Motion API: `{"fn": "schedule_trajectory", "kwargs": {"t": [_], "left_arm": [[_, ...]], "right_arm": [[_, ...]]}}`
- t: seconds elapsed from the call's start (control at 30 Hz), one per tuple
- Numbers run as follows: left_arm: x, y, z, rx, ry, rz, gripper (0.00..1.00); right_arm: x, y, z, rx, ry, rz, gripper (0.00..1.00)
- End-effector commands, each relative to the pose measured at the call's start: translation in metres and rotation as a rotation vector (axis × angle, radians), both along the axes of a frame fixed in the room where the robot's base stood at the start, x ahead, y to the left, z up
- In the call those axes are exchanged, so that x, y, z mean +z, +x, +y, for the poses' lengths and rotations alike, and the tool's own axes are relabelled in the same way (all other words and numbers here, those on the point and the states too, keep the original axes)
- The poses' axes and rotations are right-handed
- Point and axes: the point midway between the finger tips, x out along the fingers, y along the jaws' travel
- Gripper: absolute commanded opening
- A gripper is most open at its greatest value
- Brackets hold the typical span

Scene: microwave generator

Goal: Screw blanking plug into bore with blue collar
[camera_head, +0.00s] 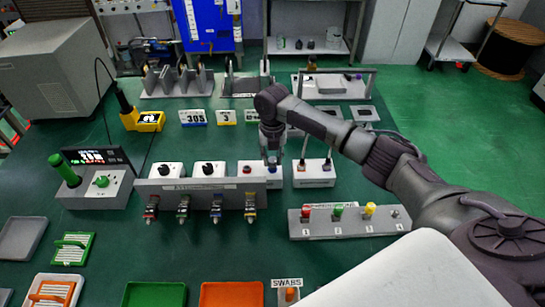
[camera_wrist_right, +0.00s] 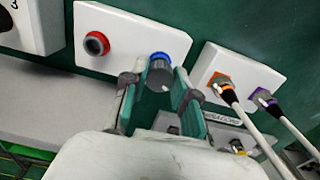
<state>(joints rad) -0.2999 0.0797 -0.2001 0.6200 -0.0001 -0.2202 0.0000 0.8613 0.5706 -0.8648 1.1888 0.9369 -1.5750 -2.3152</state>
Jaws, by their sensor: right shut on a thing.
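The blanking plug (camera_wrist_right: 160,78) shows as a dark grey round cap in the right wrist view, against the blue collar (camera_wrist_right: 160,56) on a white block (camera_wrist_right: 130,38). How deep it sits in the bore is hidden. My right gripper (camera_wrist_right: 160,72) is shut on the plug, one finger on each side. In the head view my right gripper (camera_head: 272,157) points down at the white block (camera_head: 259,182) and hides much of the plug and bore. A red-collared bore (camera_wrist_right: 97,43) lies to the left on the same block. My left gripper is not in view.
A white block with orange and purple collared connectors (camera_wrist_right: 222,86) and cables stands close on the right. A grey rail with several coloured valves (camera_head: 200,194) stands in front. A grey strip with coloured plugs (camera_head: 350,222) lies at front right.

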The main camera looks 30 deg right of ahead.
Motion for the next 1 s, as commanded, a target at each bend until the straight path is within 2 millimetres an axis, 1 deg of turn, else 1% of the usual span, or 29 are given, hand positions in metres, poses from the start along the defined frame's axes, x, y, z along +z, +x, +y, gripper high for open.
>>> {"fn": "schedule_trajectory", "kwargs": {"t": [0.3, 0.67, 1.0], "left_arm": [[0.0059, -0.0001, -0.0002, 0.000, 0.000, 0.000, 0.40], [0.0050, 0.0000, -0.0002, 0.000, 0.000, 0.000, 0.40], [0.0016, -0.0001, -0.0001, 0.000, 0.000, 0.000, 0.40]], "right_arm": [[0.0010, 0.0001, 0.0002, 0.000, 0.001, 0.000, 0.00], [-0.0004, 0.0000, 0.0001, 0.000, 0.000, 0.000, 0.00], [-0.0067, 0.0000, 0.0001, 0.000, 0.000, 0.000, 0.00]]}}
